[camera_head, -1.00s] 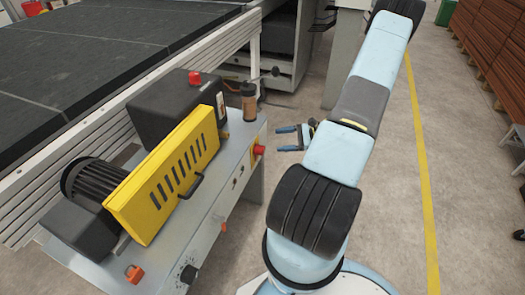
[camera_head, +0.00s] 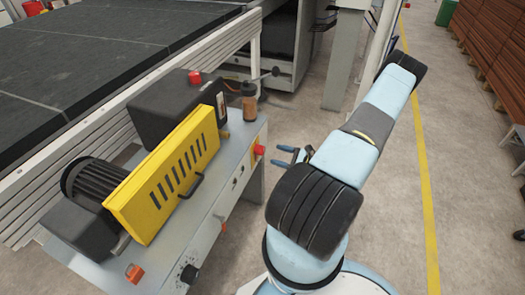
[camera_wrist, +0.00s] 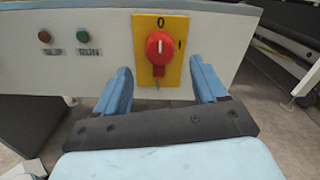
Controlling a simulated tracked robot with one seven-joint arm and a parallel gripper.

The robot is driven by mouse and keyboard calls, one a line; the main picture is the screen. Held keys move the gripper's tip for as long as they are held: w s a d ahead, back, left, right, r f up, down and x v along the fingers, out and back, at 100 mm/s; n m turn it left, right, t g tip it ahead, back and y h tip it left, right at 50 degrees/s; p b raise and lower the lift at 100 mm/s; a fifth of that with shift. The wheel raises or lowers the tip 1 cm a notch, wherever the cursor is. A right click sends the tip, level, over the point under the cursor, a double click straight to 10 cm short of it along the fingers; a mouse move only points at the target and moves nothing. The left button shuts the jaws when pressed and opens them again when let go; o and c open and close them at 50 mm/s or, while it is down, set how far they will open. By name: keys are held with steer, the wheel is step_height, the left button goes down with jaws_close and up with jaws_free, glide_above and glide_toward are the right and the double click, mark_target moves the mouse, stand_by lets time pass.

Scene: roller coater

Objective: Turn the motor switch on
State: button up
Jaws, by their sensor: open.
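The motor switch is a red rotary knob (camera_wrist: 159,48) on a yellow plate marked 0 above and I at the right. Its pale mark points up toward the 0. In the head view the red knob (camera_head: 259,150) sits at the far end of the machine's front panel. My gripper (camera_wrist: 160,66) is open and empty in the wrist view, one blue finger on each side below the knob. In the head view my gripper (camera_head: 279,156) is just right of the knob, seemingly apart from it; the exact gap is hard to tell.
Left of the switch on the grey panel are a brown button (camera_wrist: 44,37) and a green RUN button (camera_wrist: 83,36). The machine carries a yellow guard (camera_head: 165,185) with a black handle and a red-topped black box (camera_head: 175,110).

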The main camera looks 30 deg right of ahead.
mark_target(264, 150)
steer(key=x, duration=0.8)
steer(key=shift+w+a, duration=0.1)
steer(key=shift+w, duration=0.15)
steer(key=c, duration=1)
steer(key=shift+c, duration=0.2)
